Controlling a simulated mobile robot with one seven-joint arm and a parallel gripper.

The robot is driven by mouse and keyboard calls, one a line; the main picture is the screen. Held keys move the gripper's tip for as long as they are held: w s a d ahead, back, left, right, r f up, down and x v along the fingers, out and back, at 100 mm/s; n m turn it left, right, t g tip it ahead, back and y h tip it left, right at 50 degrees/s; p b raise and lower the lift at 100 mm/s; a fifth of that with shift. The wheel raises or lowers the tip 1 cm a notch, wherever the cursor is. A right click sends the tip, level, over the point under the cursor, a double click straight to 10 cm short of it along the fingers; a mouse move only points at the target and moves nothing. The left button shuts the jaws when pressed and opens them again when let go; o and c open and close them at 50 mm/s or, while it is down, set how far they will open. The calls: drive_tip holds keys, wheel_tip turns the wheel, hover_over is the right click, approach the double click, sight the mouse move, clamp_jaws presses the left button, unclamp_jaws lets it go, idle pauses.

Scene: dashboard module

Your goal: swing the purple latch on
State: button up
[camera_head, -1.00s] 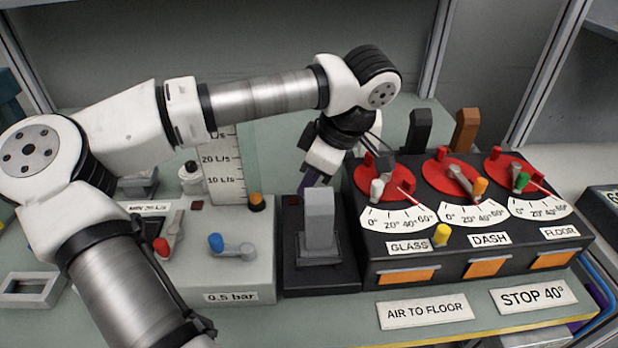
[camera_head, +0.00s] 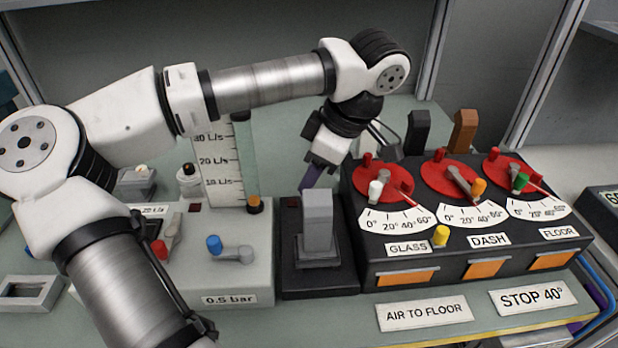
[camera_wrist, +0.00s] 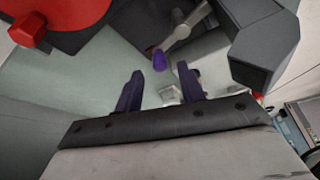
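A purple knob (camera_wrist: 158,60) on a pale grey lever (camera_wrist: 182,32) shows in the wrist view; I take it to be the purple latch. It lies just beyond my fingertips, near the middle of the gap between them. I cannot tell its depth or whether it touches a finger. My gripper (camera_wrist: 160,78) has two dark purple fingers, apart with nothing held between them. In the head view my gripper (camera_head: 316,175) points down behind the grey rocker block, left of the GLASS dial. The latch is not visible there.
The grey rocker block (camera_head: 318,215) stands in front of my gripper. The red GLASS dial (camera_head: 383,182) is close on its right, with dark (camera_head: 418,130) and brown (camera_head: 465,132) upright levers behind. A flow scale (camera_head: 217,170) and grey 0.5 bar box (camera_head: 235,278) are left.

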drive_tip(key=p+v, duration=0.1)
drive_tip(key=v, duration=1)
drive_tip(key=shift+d+p, duration=0.2)
drive_tip(key=shift+p, duration=0.1)
drive_tip(key=shift+s+r, duration=0.1)
drive_tip(key=shift+s, duration=0.05)
